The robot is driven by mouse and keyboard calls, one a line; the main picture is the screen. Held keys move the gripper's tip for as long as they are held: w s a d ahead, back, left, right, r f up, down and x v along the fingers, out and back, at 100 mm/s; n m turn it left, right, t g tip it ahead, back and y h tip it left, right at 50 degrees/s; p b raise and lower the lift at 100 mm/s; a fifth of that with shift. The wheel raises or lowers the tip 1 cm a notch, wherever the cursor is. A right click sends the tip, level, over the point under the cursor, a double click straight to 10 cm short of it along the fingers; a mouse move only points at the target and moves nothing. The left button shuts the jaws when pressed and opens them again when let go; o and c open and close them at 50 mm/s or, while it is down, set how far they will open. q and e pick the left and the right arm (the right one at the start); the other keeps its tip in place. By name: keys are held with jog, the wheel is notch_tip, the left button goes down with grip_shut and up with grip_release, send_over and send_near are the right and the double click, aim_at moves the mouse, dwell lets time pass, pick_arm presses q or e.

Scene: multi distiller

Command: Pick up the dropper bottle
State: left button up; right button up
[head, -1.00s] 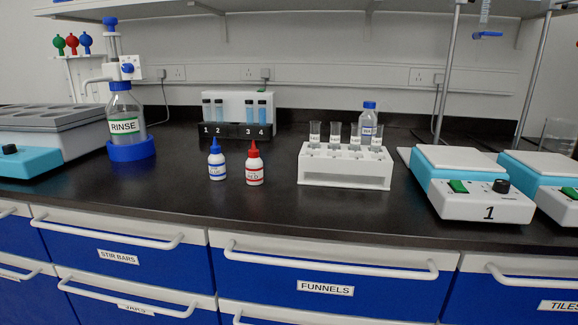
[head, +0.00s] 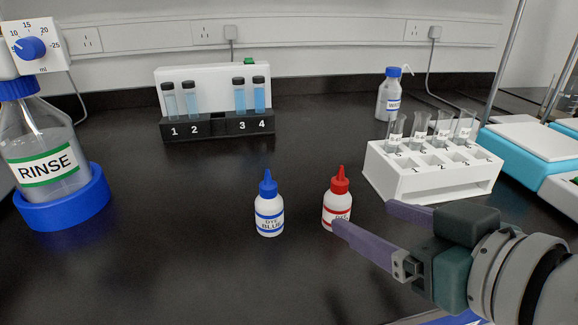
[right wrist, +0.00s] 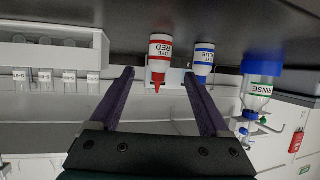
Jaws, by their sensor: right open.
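Two small white dropper bottles stand upright on the black bench in the head view. One has a blue cap and a blue dye label, the blue dropper bottle (head: 269,208). The other has a red cap and a red dye label, the red dropper bottle (head: 338,200). My right gripper (head: 366,217) is open, at the near right of the red bottle. In the right wrist view, which is upside down, the red bottle (right wrist: 160,55) appears between the open fingers, and the blue bottle (right wrist: 203,60) beyond one finger. I cannot tell whether a finger touches the red bottle. My left gripper is not in view.
A white rack (head: 432,184) with glass tubes stands right of the bottles, close behind my right gripper. A rinse bottle (head: 40,160) in a blue holder is at left. A numbered vial rack (head: 215,127) stands behind. The bench front left of the bottles is clear.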

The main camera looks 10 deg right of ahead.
aim_at(346, 205)
jog(key=shift+w+a+f, duration=0.15)
jog(key=shift+w+f, duration=0.15)
jog(key=shift+w, duration=0.35)
jog(key=b+x, duration=0.1)
jog(key=x, duration=0.3)
jog(key=shift+w+f+b, duration=0.1)
jog(key=shift+w+b, duration=0.2)
jog(key=shift+w+a, duration=0.1)
jog(key=shift+w, duration=0.05)
jog(key=c, duration=1)
jog(key=shift+c, duration=0.4)
